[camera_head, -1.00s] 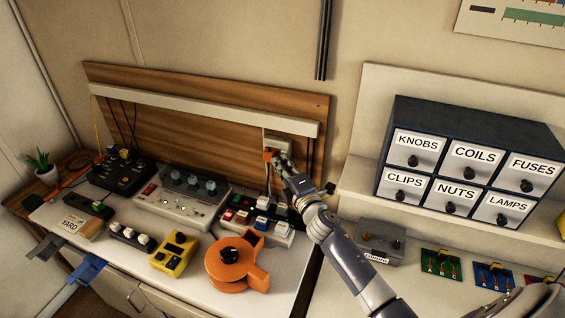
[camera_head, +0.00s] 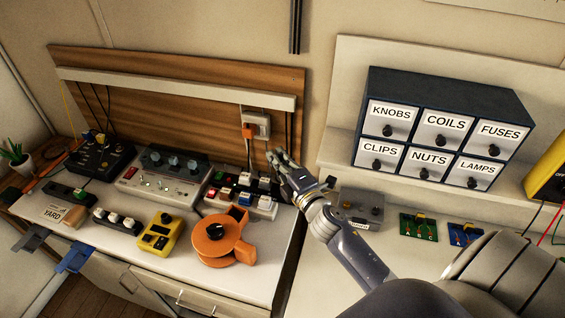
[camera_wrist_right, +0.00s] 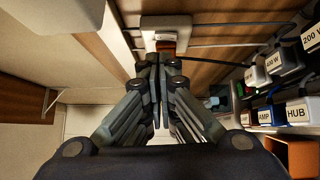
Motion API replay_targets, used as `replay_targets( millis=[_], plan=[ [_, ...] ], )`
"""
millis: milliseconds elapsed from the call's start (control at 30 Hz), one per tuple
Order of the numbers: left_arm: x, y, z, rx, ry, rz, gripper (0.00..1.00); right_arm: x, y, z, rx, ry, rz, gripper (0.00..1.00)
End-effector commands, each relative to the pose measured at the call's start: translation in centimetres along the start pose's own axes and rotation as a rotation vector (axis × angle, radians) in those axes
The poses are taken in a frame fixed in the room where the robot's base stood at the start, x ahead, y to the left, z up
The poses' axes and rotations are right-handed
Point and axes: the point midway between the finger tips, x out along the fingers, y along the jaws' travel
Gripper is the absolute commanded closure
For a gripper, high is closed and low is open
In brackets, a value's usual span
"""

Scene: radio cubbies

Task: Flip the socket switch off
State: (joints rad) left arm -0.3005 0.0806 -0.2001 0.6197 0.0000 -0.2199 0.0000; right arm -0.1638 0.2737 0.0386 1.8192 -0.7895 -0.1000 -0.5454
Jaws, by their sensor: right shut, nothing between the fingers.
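The white wall socket (camera_head: 263,119) is fixed to the wooden back panel, with an orange plug (camera_head: 248,131) and a cable at its left side. In the right wrist view the socket (camera_wrist_right: 166,22) is just beyond my fingertips, with a red-orange part on it. The switch is too small to tell its position. My right gripper (camera_head: 275,156) is shut and empty, below and slightly right of the socket, apart from it in the head view. Its fingers (camera_wrist_right: 153,66) show closed together in the right wrist view. My left gripper is not in view.
A power strip with several plugs (camera_head: 240,203) lies close left of my right gripper. An orange reel (camera_head: 215,250), yellow meter (camera_head: 158,232) and grey console (camera_head: 165,180) stand on the bench. A labelled drawer cabinet (camera_head: 440,85) stands to the right.

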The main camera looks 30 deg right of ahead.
Motion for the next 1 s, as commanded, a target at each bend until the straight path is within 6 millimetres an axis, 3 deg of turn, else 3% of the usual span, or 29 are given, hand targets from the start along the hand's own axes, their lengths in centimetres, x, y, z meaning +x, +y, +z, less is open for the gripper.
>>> replay_targets(
  millis=[100,267,833,1000],
  plan=[
    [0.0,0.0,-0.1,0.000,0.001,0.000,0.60,-1.6,0.0,0.0,0.002,0.000,-0.001,1.00],
    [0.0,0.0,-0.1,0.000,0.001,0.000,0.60,-2.6,0.1,0.0,0.001,0.001,0.001,1.00],
    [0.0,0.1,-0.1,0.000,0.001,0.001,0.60,-2.7,0.1,0.0,0.001,0.000,0.001,1.00],
    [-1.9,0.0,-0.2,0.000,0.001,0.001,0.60,-2.6,2.0,0.1,0.001,0.001,0.002,1.00]
  ],
)
